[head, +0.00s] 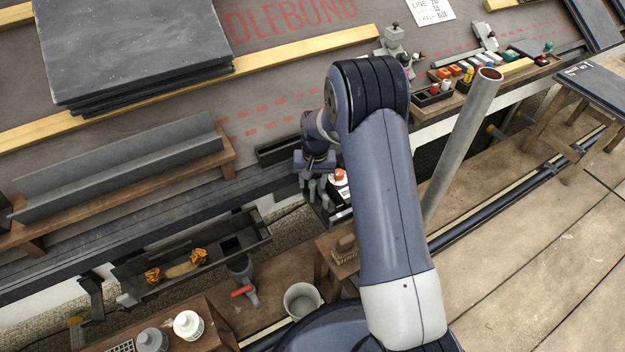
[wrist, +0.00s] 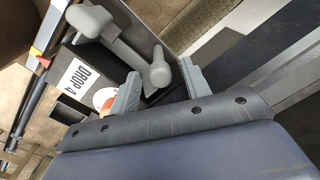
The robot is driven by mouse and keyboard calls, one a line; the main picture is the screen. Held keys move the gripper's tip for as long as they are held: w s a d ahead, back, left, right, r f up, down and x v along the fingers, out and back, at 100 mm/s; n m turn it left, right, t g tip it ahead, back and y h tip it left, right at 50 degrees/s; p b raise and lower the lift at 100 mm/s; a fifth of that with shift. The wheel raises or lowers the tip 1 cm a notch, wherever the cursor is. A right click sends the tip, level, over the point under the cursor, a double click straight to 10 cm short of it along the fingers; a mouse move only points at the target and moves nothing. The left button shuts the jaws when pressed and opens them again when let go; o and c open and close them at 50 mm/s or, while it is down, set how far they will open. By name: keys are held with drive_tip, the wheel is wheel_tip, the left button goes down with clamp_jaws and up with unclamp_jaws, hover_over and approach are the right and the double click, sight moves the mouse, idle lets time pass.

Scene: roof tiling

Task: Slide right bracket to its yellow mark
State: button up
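My gripper (wrist: 158,78) is open in the wrist view, its two grey fingers apart. A grey piece with two rounded ends (wrist: 128,52) reaches between them, with a visible gap on each side. I cannot tell whether this piece is the right bracket. In the head view my gripper (head: 316,188) is low beside the roof edge, partly hidden by my arm. A dark bracket (head: 92,292) hangs at the left end of the gutter trough (head: 225,250). No yellow bracket mark can be made out for certain; small yellow and red patches (wrist: 40,48) show in the wrist view.
A white item with an orange top (head: 339,177) is close to my gripper. A metal pipe (head: 460,140) rises right of my arm. A bucket (head: 301,300) and white containers (head: 188,325) stand below.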

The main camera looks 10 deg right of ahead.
wheel_tip(320, 180, up, 11)
drive_tip(key=p, duration=0.3)
drive_tip(key=shift+d+p, duration=0.25)
drive_tip(key=shift+p, duration=0.15)
drive_tip(key=shift+f, duration=0.2)
drive_tip(key=f+b, duration=0.1)
drive_tip(key=f, duration=0.2)
drive_tip(key=f+b, duration=0.1)
drive_tip(key=f, duration=0.3)
drive_tip(key=f+b, duration=0.2)
drive_tip(key=f, duration=0.2)
drive_tip(key=shift+a, duration=0.3)
drive_tip(key=shift+s+a+r, duration=0.15)
drive_tip(key=shift+a, duration=0.2)
drive_tip(key=shift+s, duration=0.1)
